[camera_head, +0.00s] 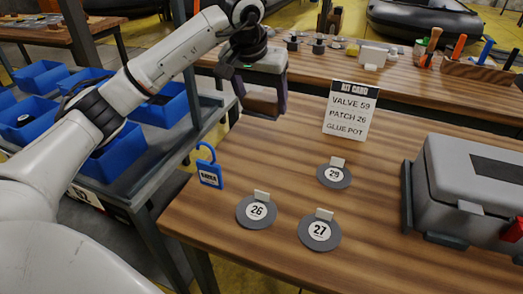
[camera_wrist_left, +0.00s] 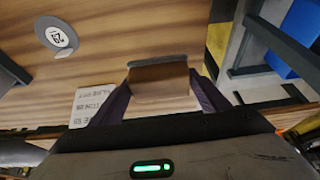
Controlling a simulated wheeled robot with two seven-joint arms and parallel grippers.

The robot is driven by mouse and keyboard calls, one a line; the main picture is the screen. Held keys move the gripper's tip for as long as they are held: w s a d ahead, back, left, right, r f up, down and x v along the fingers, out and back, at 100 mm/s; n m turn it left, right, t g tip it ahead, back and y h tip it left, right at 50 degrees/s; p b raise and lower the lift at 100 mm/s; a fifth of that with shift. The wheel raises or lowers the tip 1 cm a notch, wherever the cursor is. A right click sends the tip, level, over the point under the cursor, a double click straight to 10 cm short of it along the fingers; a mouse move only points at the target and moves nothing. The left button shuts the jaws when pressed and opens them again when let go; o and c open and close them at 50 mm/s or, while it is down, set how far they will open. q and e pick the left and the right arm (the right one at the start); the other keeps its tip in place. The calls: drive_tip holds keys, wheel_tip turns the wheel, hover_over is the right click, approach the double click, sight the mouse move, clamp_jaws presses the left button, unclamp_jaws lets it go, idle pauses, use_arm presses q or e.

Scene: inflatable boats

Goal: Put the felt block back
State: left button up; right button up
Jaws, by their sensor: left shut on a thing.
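The felt block (camera_head: 262,101) is a small brown block held between the fingers of my left gripper (camera_head: 264,108), above the left part of the wooden table (camera_head: 390,235). In the left wrist view the felt block (camera_wrist_left: 158,79) spans the two dark fingers of the left gripper (camera_wrist_left: 160,88), with a grey strip along its far edge. It appears raised off the table; the exact height is hard to tell. My right gripper is not in view.
Discs 26 (camera_head: 256,211), 27 (camera_head: 319,232) and 29 (camera_head: 334,174) lie on the table near a kit card (camera_head: 350,110). A grey case (camera_head: 465,190) stands right. Blue bins (camera_head: 110,150) are left. A back bench (camera_head: 400,85) holds tools.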

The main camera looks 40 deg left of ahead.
sight(258, 115)
use_arm(q)
wheel_tip(258, 115, down, 9)
drive_tip(key=shift+f+b, duration=0.2)
drive_tip(key=shift+b, duration=0.15)
drive_tip(key=shift+f, duration=0.15)
drive_tip(key=o, duration=1)
drive_tip(key=shift+r, duration=0.45)
drive_tip(key=p+v, duration=0.1)
drive_tip(key=v, duration=1)
drive_tip(key=shift+s+r, duration=0.15)
